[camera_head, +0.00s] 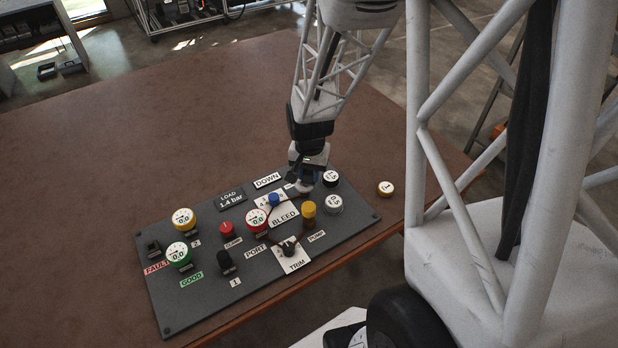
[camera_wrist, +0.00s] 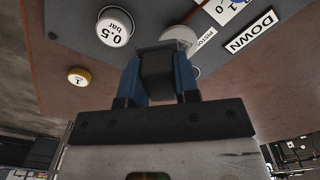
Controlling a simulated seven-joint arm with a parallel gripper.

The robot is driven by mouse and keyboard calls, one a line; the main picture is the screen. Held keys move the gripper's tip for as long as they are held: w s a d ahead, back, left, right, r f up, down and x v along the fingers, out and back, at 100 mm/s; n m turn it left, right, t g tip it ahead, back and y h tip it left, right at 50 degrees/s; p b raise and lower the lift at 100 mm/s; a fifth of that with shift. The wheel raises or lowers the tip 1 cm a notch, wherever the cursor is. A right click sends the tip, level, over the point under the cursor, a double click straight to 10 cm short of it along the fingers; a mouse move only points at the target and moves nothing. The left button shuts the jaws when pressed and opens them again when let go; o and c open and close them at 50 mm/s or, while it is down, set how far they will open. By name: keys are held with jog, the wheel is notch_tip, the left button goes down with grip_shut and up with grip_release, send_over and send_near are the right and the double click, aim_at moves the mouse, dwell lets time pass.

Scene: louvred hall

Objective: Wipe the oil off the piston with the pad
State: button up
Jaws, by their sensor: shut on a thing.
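My gripper (camera_head: 305,166) is over the far right part of the dark control panel (camera_head: 190,300), pointing down. In the wrist view its two blue fingers (camera_wrist: 160,78) are shut on a dark block, which I take for the pad (camera_wrist: 156,66). A pale round part next to the label PISTON, apparently the piston (camera_wrist: 180,36), is just beyond the pad. In the head view a pale round part (camera_head: 306,187) shows right below the fingers. I cannot tell whether the pad touches it. No oil can be made out.
Close by on the panel are a white-topped 0.5 bar weight (camera_wrist: 115,27), the DOWN label (camera_head: 267,180), a blue knob (camera_head: 273,199) and a yellow knob (camera_head: 308,209). A small yellow-rimmed disc (camera_head: 386,188) lies on the brown table right of the panel. The table's far left is clear.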

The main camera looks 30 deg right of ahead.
jog(key=shift+r, duration=1.75)
jog(key=shift+f, duration=0.2)
